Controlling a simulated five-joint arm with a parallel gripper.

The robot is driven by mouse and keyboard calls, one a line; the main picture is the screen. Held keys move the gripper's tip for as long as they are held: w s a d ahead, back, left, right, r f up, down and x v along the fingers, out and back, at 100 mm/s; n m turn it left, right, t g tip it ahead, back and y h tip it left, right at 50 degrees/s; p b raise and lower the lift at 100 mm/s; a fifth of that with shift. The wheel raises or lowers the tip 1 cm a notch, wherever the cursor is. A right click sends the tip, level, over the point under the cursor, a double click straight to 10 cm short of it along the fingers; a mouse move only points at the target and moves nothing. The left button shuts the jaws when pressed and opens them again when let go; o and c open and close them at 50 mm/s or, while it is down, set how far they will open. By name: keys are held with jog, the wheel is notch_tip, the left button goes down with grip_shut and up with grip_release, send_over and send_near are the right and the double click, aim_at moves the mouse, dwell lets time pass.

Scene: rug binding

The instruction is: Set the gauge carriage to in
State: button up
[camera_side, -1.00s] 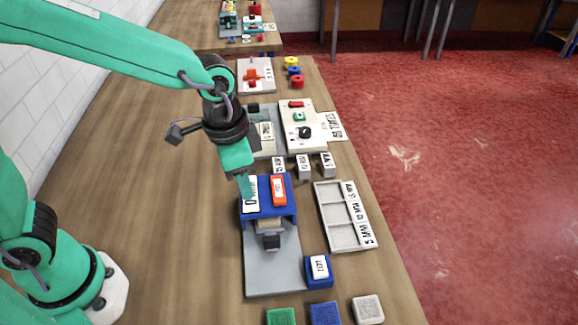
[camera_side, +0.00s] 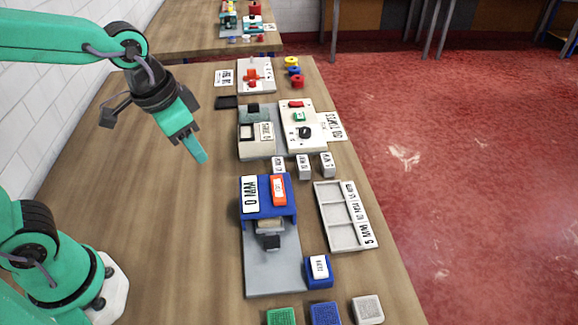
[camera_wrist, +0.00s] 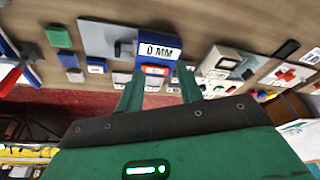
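The gauge is a grey base plate (camera_side: 272,275) with a blue block (camera_side: 268,212) across its far part. The block carries a white "0 MM" label (camera_side: 250,194) and an orange-red labelled piece (camera_side: 278,190). A beige part and a black knob (camera_side: 271,242) sit at the block's near side; I cannot tell which part is the carriage. In the wrist view the "0 MM" label (camera_wrist: 160,51) shows beyond my fingers. My gripper (camera_side: 199,153) is raised above the table, left of the gauge and apart from it. Its fingers (camera_wrist: 160,88) are apart with nothing between them.
A grey compartment tray (camera_side: 345,217) lies right of the gauge. Several small labelled blocks (camera_side: 304,167) stand behind it. A blue block with a white label (camera_side: 318,269) is at the near right. A machine with a dial panel (camera_side: 302,128) stands farther back. The table's left side is clear.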

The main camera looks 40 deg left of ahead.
jog(key=s+a+r+n+t, duration=0.2)
jog(key=s+a, duration=0.2)
jog(key=a, duration=0.2)
jog(key=shift+s+r+n+y, duration=0.25)
jog(key=shift+s+n+y, duration=0.05)
jog(key=shift+s+n, duration=0.1)
dwell(0.5)
jog(key=w+d+f+m+g, duration=0.1)
jog(key=w+d+f+m, duration=0.1)
jog(key=d+f, duration=0.2)
jog(key=w+d+f+m+g, duration=0.2)
jog(key=w+d+f+m, duration=0.1)
jog(key=d, duration=0.6)
jog(key=w+d+f+m+g, duration=0.2)
jog(key=w+d+f+m, duration=0.1)
jog(key=d+f, duration=0.3)
jog(key=shift+w+d, duration=0.2)
jog(key=shift+w, duration=0.05)
jog(key=shift+d+f, duration=0.4)
jog(key=shift+f, duration=0.05)
